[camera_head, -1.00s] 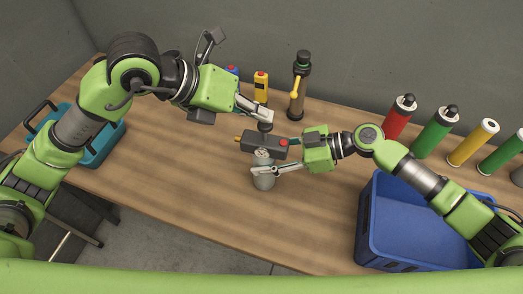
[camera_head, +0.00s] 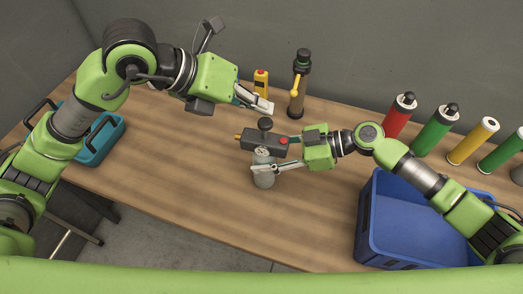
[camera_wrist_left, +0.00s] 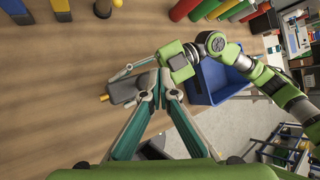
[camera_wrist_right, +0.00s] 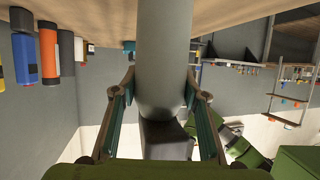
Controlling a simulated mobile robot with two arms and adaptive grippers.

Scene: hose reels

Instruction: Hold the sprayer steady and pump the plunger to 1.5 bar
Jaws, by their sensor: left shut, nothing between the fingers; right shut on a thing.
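The sprayer (camera_head: 264,181) stands upright on the table, with a grey bottle, a dark head (camera_head: 257,143), a red button and an orange nozzle. The plunger's dark round knob (camera_head: 265,123) stands above the head. My right gripper (camera_head: 263,164) is shut around the bottle, which also fills the right wrist view (camera_wrist_right: 165,60). My left gripper (camera_head: 267,106) is shut and empty, above and apart from the knob. In the left wrist view its fingers (camera_wrist_left: 156,75) meet in front of the sprayer head (camera_wrist_left: 122,92) and hide part of it. No pressure reading is legible.
Behind stand a yellow device (camera_head: 261,82) and a dark cylinder with a yellow lever (camera_head: 299,90). Red (camera_head: 399,118), green and yellow cylinders line the back right. A blue crate (camera_head: 365,222) is at front right, a teal toolbox (camera_head: 105,145) at left. The table's front middle is clear.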

